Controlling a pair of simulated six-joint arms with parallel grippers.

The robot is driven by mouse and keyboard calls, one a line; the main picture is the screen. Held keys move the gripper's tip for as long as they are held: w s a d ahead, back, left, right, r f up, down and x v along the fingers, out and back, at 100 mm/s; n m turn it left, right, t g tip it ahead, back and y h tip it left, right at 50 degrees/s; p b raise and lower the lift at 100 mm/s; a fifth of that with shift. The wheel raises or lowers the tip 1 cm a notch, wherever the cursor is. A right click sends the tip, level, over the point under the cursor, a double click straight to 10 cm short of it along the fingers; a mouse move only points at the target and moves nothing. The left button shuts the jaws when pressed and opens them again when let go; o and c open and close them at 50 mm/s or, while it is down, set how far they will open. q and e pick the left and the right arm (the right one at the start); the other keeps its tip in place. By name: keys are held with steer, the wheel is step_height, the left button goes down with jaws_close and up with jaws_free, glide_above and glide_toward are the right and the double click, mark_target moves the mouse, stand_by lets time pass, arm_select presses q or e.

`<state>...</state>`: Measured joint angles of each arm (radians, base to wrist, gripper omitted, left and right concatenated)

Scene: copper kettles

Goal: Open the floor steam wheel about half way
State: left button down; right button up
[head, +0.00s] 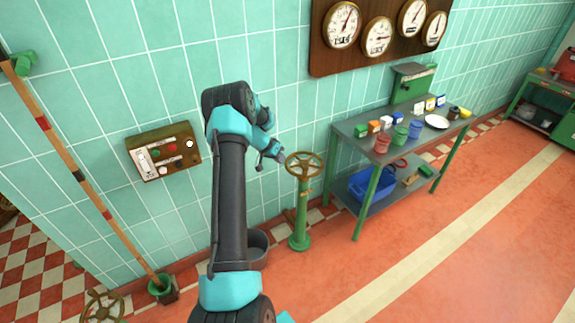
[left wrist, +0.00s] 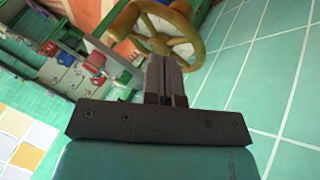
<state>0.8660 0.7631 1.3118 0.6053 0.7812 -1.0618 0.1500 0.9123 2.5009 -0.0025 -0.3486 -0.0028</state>
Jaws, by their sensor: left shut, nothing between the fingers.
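The brass-coloured wheel (head: 305,167) sits on top of a green floor pedestal (head: 299,228) near the tiled wall, left of the workbench. My left gripper (head: 281,157) is just left of the wheel's rim, at about rim height in the head view. In the left wrist view, the wheel (left wrist: 197,42) shows just beyond the fingertips of my left gripper (left wrist: 165,62). The fingers are shut and empty, and part of the wheel is hidden behind them. I cannot tell whether they touch the rim. My right gripper is not in view.
A workbench (head: 350,133) with coloured cups stands to the right. A grey bucket (head: 258,247) is on the floor behind my left arm. A control box (head: 163,151) and a gauge board (head: 325,62) are on the wall. Another wheel (head: 103,306) shows at lower left. Open floor lies right.

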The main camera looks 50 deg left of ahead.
arm_select(q)
steer(key=v, duration=0.4)
steer(key=shift+d, duration=0.15)
steer(key=w+d+r+m+g+y, duration=0.2)
steer(key=w+d+m+g+y, duration=0.1)
steer(key=w+d+m, duration=0.4)
steer(key=w+d+r+m+g+y, duration=0.3)
steer(key=w+d+m+g, duration=0.2)
steer(key=w+d+m, duration=0.3)
steer(key=shift+d+y, duration=0.3)
steer(key=shift+d, duration=0.75)
steer(key=shift+s+r, duration=0.1)
